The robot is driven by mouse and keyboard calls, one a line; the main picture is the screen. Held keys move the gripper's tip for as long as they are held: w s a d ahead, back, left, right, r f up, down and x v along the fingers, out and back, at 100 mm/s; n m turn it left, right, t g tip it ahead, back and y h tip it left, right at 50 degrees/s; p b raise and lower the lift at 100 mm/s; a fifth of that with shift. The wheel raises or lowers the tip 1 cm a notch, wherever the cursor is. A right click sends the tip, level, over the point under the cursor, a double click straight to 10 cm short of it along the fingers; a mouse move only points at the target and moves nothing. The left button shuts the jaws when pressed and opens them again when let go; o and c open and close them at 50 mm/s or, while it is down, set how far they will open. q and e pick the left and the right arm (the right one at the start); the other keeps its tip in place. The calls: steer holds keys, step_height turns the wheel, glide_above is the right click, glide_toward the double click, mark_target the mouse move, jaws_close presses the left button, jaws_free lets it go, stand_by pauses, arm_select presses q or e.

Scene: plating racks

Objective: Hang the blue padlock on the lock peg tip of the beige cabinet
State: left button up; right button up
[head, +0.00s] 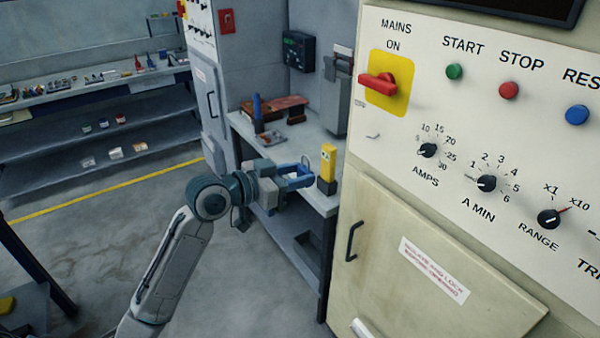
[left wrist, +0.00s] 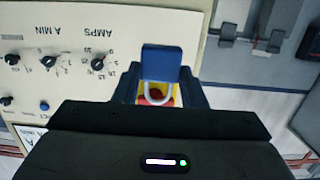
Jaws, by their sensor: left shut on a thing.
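The blue padlock (left wrist: 160,62) is between the fingers of my left gripper (left wrist: 158,95). Its body is farther from the wrist and its pale shackle loops back towards it. In the head view my left gripper (head: 296,178) is left of the beige cabinet (head: 395,215), apart from it; the padlock is hard to tell from the blue fingers there. A small peg (head: 373,136) sticks out of the cabinet front under the yellow plate (head: 398,98) with its red switch (head: 378,85). The plate's yellow and red show through the shackle in the left wrist view. My right gripper is not in view.
A workbench (head: 320,202) stands behind my left gripper, with a yellow device (head: 328,165) on its near end. The cabinet front carries knobs, buttons and a dark door handle (head: 354,240). Shelves line the back left, and the floor (head: 110,240) between is open.

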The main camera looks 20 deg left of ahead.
arm_select(q)
steer(key=shift+v, duration=0.8)
steer(key=shift+r, duration=0.1)
steer(key=shift+f+v, duration=0.15)
steer(key=shift+v, duration=0.85)
steer(key=shift+f+v, duration=0.2)
steer(key=shift+v, duration=0.8)
